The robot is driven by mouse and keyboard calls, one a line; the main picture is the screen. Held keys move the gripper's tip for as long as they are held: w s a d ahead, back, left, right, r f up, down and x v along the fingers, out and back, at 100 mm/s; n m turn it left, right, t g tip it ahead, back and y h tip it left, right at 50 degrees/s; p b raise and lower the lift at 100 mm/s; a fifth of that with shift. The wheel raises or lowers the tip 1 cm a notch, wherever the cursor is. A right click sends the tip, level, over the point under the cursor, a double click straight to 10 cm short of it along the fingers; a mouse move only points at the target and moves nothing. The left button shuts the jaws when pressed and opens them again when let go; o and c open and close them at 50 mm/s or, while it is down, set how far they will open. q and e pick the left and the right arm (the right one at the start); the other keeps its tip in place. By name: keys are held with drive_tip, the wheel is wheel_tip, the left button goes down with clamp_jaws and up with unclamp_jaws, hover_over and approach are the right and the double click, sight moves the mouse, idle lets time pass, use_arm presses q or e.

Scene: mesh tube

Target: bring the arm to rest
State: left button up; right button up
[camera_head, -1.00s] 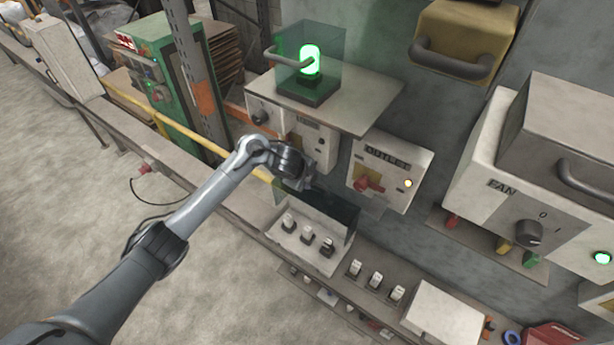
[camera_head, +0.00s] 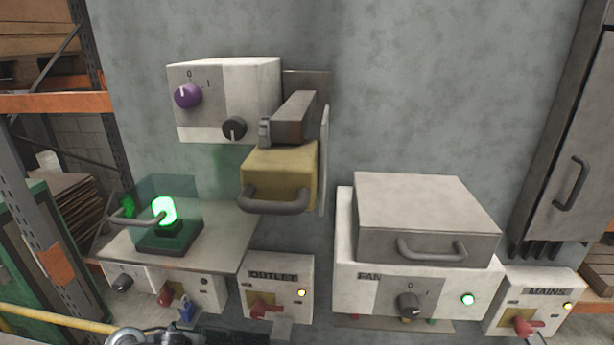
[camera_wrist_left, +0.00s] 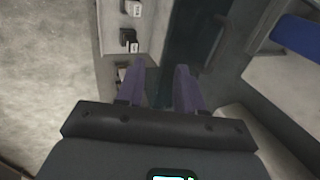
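In the left wrist view my left gripper (camera_wrist_left: 160,78) shows two dark purple fingers standing apart, with nothing seen between them. A switch box with several small switches (camera_wrist_left: 130,40) lies beyond the fingers to the upper left. My right arm and gripper are in neither view.
A green lamp (camera_head: 164,211) glows under a clear cover on a shelf (camera_head: 215,245). A yellow handled box (camera_head: 283,170), a knob panel (camera_head: 245,85), a fan box (camera_head: 350,285) and a mains box (camera_head: 545,290) line the wall. A blue bar (camera_wrist_left: 300,38) crosses the wrist view's upper right.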

use_arm(q)
drive_tip(key=s+d+f+g+h+p, duration=0.1)
drive_tip(key=s+d+f, duration=0.3)
drive_tip(key=s+f, duration=0.25)
drive_tip(key=s+d+f+g, duration=0.1)
drive_tip(key=s+d+f, duration=0.35)
drive_tip(key=s, duration=0.25)
drive_tip(key=s+d+f+n+h+p, duration=0.1)
drive_tip(key=s+d+n, duration=0.15)
drive_tip(key=s, duration=0.35)
drive_tip(key=s+d+f+n, duration=0.1)
drive_tip(key=s+d, duration=0.3)
drive_tip(key=s, duration=0.2)
drive_tip(key=s+r+n+p, duration=0.1)
drive_tip(key=s+r+n, duration=0.5)
drive_tip(key=s+r, duration=0.1)
drive_tip(key=a+r+n+y, duration=0.2)
drive_tip(key=a+r+n, duration=0.4)
drive_tip(key=r, duration=0.4)
drive_tip(key=shift+s+a+r+n+t, duration=0.25)
drive_tip(key=shift+s+a+n+t, duration=0.1)
drive_tip(key=shift+s+n, duration=0.15)
